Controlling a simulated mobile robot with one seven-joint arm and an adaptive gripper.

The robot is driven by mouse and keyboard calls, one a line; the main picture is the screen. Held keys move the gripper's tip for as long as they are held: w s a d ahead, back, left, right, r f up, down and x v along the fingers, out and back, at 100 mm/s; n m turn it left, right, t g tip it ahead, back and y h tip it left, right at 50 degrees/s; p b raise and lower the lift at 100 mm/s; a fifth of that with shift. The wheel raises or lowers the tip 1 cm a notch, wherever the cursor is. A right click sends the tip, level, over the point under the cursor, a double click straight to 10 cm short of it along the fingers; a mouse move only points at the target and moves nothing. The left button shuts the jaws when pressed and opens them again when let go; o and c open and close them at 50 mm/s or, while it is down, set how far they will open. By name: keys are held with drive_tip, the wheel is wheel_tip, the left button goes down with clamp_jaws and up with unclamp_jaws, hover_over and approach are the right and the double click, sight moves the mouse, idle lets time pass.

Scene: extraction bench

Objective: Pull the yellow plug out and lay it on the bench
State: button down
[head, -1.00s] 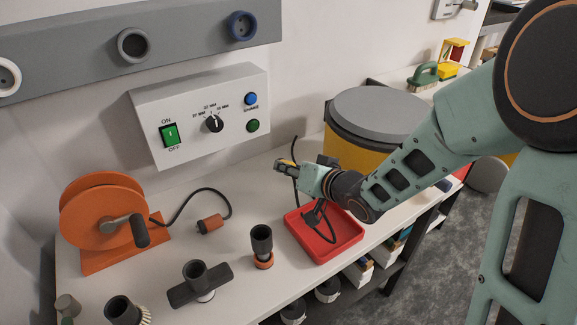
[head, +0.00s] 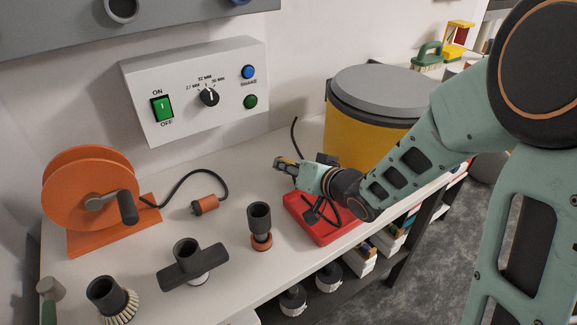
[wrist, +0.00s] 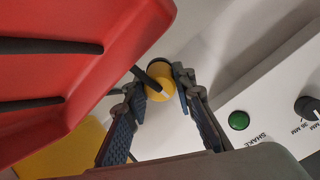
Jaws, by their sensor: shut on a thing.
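My gripper (head: 281,163) is shut on the yellow plug (wrist: 162,88) and holds it above the white bench (head: 225,226), just behind the red tray. In the wrist view the plug sits between both fingertips, with a black cable at its end. No socket shows around the plug.
A yellow bin with a grey lid (head: 376,92) stands behind my arm. The white control box (head: 196,93) is on the wall. An orange reel (head: 85,195), an orange connector (head: 206,204) and several dark nozzles (head: 188,262) occupy the left bench.

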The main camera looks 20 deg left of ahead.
drive_tip(key=shift+f+b, duration=0.45)
drive_tip(key=shift+f, duration=0.2)
drive_tip(key=c, duration=1.5)
unclamp_jaws()
drive_tip(key=shift+c, duration=0.2)
